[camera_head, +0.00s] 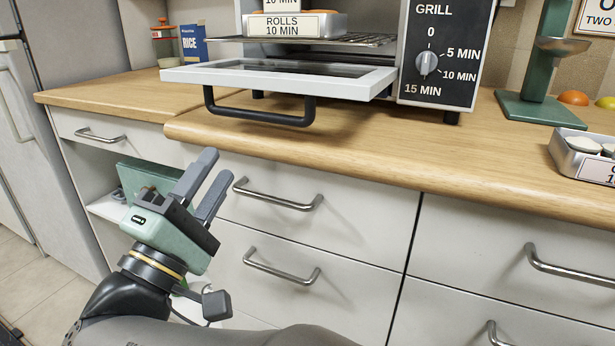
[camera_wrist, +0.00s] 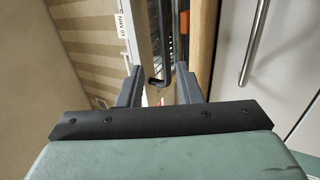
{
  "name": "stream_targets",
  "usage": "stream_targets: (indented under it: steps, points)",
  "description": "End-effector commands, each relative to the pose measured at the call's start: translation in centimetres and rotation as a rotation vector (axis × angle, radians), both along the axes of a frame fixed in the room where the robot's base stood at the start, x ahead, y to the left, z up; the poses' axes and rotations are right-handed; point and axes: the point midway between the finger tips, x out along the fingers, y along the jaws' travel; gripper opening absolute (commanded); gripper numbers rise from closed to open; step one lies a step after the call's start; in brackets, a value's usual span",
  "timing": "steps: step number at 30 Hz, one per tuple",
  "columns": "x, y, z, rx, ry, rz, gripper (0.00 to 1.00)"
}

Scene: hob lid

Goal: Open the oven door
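The small grill oven's white-framed door (camera_head: 285,78) is hinged down and lies about level, jutting over the counter's front edge. Its black bar handle (camera_head: 262,117) hangs below the door's front edge. The oven (camera_head: 432,60) stands open behind it, with a wire rack (camera_head: 350,39) in view. My gripper (camera_head: 217,167) is below and to the left of the handle, in front of the drawers, apart from the door. Its fingers are spread with nothing between them. In the wrist view the dark handle (camera_wrist: 160,81) shows beyond the gap between the open fingertips.
A tray labelled ROLLS 10 MIN (camera_head: 292,24) sits on the rack. The wooden counter (camera_head: 420,150) runs below the oven, with metal drawer handles (camera_head: 277,194) under it. A blue RICE box (camera_head: 193,43) is left, and a green stand (camera_head: 540,105) and a labelled tray (camera_head: 578,160) are right.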

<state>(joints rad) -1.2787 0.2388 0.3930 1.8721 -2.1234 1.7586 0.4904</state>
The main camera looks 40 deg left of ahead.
Motion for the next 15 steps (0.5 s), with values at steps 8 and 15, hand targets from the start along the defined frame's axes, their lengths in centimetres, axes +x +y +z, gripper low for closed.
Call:
stream_targets:
  steps: [8, 15]
  points:
    - [-3.8, -0.7, -2.0, -0.002, 0.002, 0.001, 0.32]
    - [-4.4, -0.9, -2.4, -0.001, 0.0, 0.0, 0.32]
